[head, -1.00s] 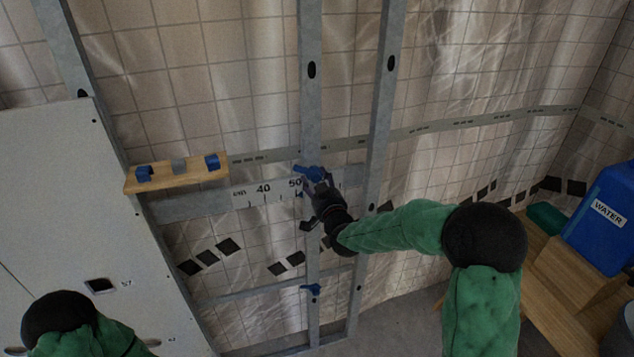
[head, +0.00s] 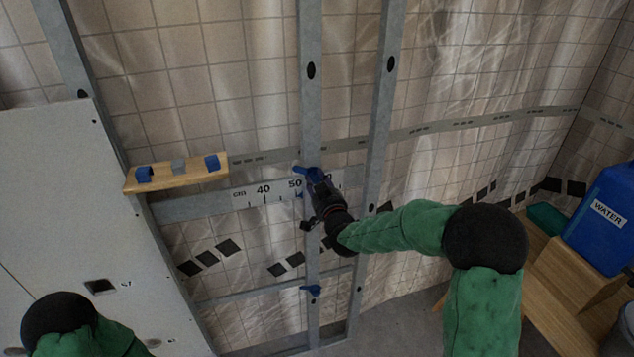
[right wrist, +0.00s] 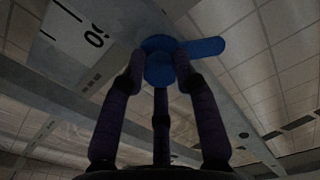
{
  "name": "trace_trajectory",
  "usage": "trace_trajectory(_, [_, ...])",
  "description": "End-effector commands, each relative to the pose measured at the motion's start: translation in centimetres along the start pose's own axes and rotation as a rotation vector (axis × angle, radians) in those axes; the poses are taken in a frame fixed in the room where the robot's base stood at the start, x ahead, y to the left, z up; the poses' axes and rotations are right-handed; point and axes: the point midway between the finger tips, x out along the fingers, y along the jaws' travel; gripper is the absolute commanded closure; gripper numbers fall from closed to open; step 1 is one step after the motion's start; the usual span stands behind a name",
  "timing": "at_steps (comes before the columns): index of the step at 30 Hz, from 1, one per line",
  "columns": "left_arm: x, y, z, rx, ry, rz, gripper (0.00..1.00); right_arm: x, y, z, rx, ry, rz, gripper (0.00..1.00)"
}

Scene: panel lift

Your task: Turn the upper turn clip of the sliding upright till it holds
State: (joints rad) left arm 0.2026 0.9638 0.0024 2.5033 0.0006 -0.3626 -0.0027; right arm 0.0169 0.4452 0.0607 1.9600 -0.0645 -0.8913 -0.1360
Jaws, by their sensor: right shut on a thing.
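The sliding upright (head: 311,115) is a grey metal stud standing at the cm scale, near the 50 mark. Its upper turn clip (head: 302,169) is blue and sits at the scale rail; in the right wrist view the clip (right wrist: 158,68) shows a round hub with a lever pointing right. My right gripper (head: 314,181) is at this clip from below, its fingers (right wrist: 158,72) shut on either side of the hub. The lower blue turn clip (head: 311,290) sits further down on the upright.
A second stud (head: 383,110) stands close to the right of the upright. A wooden ledge (head: 190,173) with small blue and grey pieces is at the left, beside a white panel (head: 60,190). A blue water canister (head: 601,222) stands on wood at the right.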

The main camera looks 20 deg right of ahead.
Motion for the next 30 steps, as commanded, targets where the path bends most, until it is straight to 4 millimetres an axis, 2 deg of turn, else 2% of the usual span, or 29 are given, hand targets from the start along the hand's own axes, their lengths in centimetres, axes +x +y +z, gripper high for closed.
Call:
trace_trajectory(1, [0.1, 0.0, 0.0, 0.0, 0.0, 0.0, 0.09, -0.2, -0.1, 1.1, -0.001, -0.021, -0.001, 1.0])
trace_trajectory(14, [1.4, -0.5, -0.1, 0.0, 0.0, 0.0, 0.09, -0.2, 0.0, 1.5, -0.12, -0.026, -0.002, 1.0])
trace_trajectory(30, [4.5, -1.6, -0.2, 0.0, 0.0, 0.0, 0.09, -0.2, 0.3, 1.5, -0.611, -0.026, -0.008, 1.0])
